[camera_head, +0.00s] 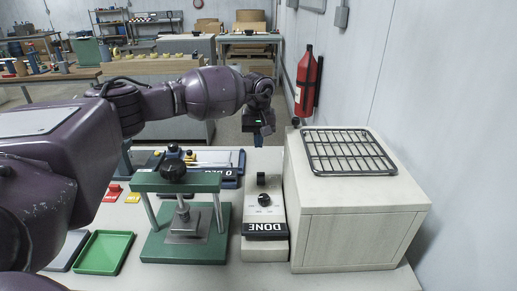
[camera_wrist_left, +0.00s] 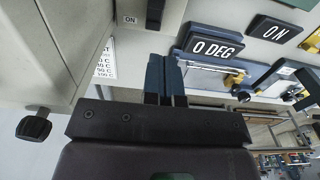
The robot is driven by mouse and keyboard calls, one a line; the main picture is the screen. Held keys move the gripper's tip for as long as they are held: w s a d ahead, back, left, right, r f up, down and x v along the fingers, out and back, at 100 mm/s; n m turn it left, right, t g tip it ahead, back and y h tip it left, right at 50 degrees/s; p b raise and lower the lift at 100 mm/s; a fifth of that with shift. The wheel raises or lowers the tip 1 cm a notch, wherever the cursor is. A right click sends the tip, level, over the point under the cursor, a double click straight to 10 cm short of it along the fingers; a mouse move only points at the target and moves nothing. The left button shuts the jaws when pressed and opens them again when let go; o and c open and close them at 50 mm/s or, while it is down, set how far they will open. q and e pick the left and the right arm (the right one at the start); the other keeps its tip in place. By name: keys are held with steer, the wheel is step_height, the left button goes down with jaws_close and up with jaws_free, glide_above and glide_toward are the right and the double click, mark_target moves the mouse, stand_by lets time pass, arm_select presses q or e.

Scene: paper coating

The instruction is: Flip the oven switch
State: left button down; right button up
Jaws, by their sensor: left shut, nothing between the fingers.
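The oven appears to be the large pale box (camera_head: 350,240) on the right of the table, with a wire rack (camera_head: 349,151) on top. My left gripper (camera_head: 258,143) is above the table's far side, left of the oven, pointing down. In the left wrist view its dark fingers (camera_wrist_left: 166,80) are shut together and empty. A dark upright lever or switch (camera_wrist_left: 155,12) shows beyond the fingertips, beside a small "ON" label (camera_wrist_left: 130,19). I cannot tell whether the fingers touch it. My right gripper is in neither view.
A narrow pale unit marked "DONE" (camera_head: 265,229) with black knobs stands left of the oven. A green press (camera_head: 185,247) and a green tray (camera_head: 104,252) are further left. A "0 DEG" display (camera_wrist_left: 215,48) shows near the fingers. A fire extinguisher (camera_head: 305,82) hangs behind.

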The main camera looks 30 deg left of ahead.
mark_target(258, 179)
arm_select(q)
step_height(258, 179, down, 11)
steer(key=shift+p, duration=0.5)
steer(key=shift+f, duration=0.65)
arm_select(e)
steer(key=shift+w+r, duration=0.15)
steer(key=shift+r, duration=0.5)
arm_select(q)
steer(key=shift+f, duration=0.1)
